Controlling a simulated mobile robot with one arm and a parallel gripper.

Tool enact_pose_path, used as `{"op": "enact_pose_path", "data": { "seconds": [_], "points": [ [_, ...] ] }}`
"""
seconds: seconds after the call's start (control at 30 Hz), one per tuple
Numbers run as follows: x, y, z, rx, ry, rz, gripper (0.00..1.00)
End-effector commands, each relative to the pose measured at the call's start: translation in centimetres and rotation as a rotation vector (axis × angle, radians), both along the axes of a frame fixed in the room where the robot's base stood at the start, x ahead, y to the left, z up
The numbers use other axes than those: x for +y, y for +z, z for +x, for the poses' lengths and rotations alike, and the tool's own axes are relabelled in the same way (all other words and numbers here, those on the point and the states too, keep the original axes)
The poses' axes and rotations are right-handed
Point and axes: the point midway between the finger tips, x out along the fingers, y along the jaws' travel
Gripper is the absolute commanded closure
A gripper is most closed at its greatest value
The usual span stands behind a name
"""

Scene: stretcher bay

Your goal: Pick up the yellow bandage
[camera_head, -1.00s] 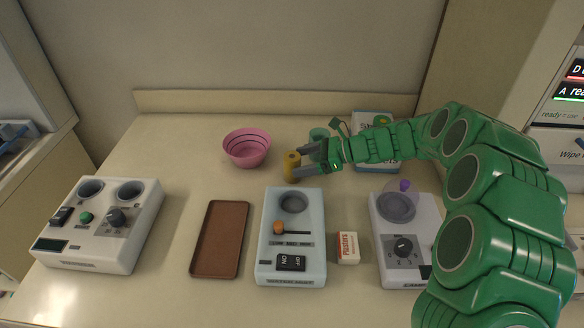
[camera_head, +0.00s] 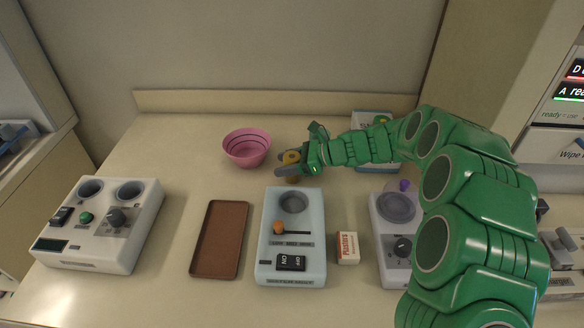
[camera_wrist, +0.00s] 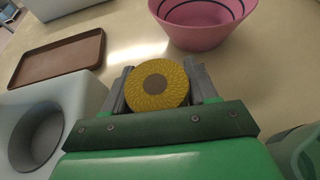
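The yellow bandage (camera_wrist: 157,83) is a short roll with a brown core, standing on the counter. In the wrist view it lies between the two grey fingers of my gripper (camera_wrist: 158,80), with a finger on each side. In the head view my gripper (camera_head: 287,164) is at the roll (camera_head: 292,157), behind the blue-grey device and right of the pink bowl. The fingers are apart around the roll. A small gap seems to show beside it, and I see no firm grip.
A pink bowl (camera_head: 247,147) stands just left of my gripper. A blue-grey device (camera_head: 290,255) is in front, with a brown tray (camera_head: 219,240) to its left and a plasters box (camera_head: 348,248) to its right. A white device (camera_head: 98,224) is far left.

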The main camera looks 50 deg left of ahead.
Motion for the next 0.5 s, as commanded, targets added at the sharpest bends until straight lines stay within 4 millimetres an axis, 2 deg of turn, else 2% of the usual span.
{"op": "enact_pose_path", "data": {
  "seconds": [0.03,0.13,0.17,0.5],
  "points": [
    [0.00,0.01,0.00,0.000,0.000,0.000,0.57],
    [-0.01,0.00,0.01,0.000,0.000,0.000,0.73],
    [0.00,0.01,0.00,0.000,0.000,0.000,0.74],
    [0.00,0.72,0.03,-0.001,-0.001,0.001,0.74]
  ]
}}
